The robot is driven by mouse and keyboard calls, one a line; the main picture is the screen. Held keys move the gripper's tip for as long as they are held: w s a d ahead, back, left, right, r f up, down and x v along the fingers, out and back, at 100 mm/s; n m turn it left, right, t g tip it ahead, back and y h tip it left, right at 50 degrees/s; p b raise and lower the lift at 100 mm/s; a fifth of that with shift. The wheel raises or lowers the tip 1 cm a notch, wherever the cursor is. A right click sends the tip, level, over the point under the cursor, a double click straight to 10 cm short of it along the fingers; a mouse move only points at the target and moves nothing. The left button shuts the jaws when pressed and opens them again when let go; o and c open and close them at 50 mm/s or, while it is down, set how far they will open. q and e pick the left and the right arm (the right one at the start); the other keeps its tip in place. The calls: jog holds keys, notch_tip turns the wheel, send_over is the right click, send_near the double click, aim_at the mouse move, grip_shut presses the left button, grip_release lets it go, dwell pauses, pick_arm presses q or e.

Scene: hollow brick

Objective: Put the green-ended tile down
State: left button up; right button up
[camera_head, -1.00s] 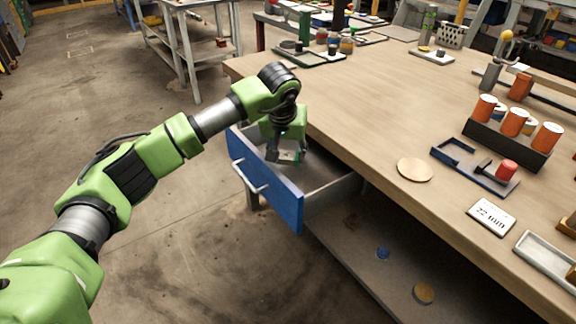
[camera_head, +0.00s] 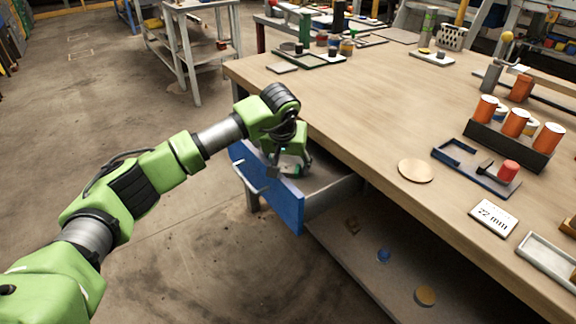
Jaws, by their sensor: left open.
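My left gripper (camera_head: 287,170) is open and points down into the pulled-out blue-fronted drawer (camera_head: 277,193) under the bench. A small pale piece with a greenish end, which looks like the green-ended tile (camera_head: 291,160), shows between and behind its fingers. The fingers and wrist hide much of it, so I cannot tell whether it touches the drawer floor. My right gripper is out of view.
The wooden bench (camera_head: 365,115) lies right of the drawer, its edge close to my wrist. A round wooden disc (camera_head: 415,170), a blue tray (camera_head: 480,168) and a "22 mm" card (camera_head: 492,217) lie on it. A lower shelf (camera_head: 360,270) holds small discs.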

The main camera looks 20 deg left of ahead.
pick_arm(q)
jog(key=shift+r, duration=0.1)
jog(key=shift+r, duration=0.25)
jog(key=p+v, duration=0.2)
jog(key=v, duration=0.9)
jog(key=shift+s+r, duration=0.25)
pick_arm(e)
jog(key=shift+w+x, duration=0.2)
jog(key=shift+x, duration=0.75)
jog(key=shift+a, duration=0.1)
